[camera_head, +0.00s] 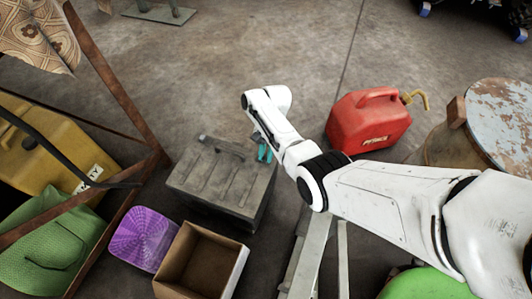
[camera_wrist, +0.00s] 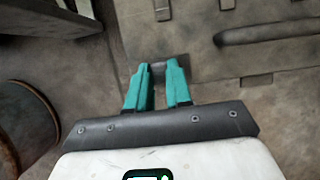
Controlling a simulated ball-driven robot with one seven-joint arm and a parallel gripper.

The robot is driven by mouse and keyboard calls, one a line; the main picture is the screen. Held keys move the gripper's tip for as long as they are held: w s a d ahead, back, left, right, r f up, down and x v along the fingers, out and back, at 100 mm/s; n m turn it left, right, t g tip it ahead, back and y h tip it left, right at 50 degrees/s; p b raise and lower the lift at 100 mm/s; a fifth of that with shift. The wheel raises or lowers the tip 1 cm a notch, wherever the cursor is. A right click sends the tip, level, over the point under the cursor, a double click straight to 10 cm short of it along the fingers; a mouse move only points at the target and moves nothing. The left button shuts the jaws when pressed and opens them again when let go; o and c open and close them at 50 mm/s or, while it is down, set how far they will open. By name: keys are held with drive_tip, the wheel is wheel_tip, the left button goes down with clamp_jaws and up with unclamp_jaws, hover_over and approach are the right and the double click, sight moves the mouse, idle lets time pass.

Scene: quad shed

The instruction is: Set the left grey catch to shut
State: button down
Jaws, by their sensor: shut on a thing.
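A grey toolbox (camera_head: 205,180) with a ribbed lid stands on the floor in the head view, and part of it shows in the wrist view (camera_wrist: 204,62). A dark handle (camera_wrist: 270,32) lies along it. My gripper (camera_head: 265,153) is at the box's far right edge, its teal fingers pointing down. In the wrist view my gripper (camera_wrist: 158,72) has its fingertips close together on a small grey piece, which looks like the grey catch (camera_wrist: 158,70). The fingers hide most of it, so I cannot tell its position.
A red fuel can (camera_head: 367,122) stands right of my gripper. An open cardboard box (camera_head: 238,268) and a purple basket (camera_head: 142,238) stand near the toolbox's near side. A rusty frame (camera_head: 115,85) with a yellow container (camera_head: 50,150) is at left. Bare floor lies beyond the toolbox.

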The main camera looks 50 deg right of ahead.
drive_tip(key=shift+w, duration=0.1)
drive_tip(key=shift+w+a+b, duration=0.2)
drive_tip(key=shift+w+b, duration=0.05)
drive_tip(key=shift+w, duration=0.25)
drive_tip(key=shift+w+a+b, duration=0.2)
drive_tip(key=shift+w, duration=0.3)
drive_tip(key=c, duration=1)
unclamp_jaws()
drive_tip(key=p+v, duration=0.4)
drive_tip(key=v, duration=0.6)
drive_tip(key=shift+r+p, duration=0.35)
drive_tip(key=shift+r, duration=0.05)
drive_tip(key=shift+d, duration=0.1)
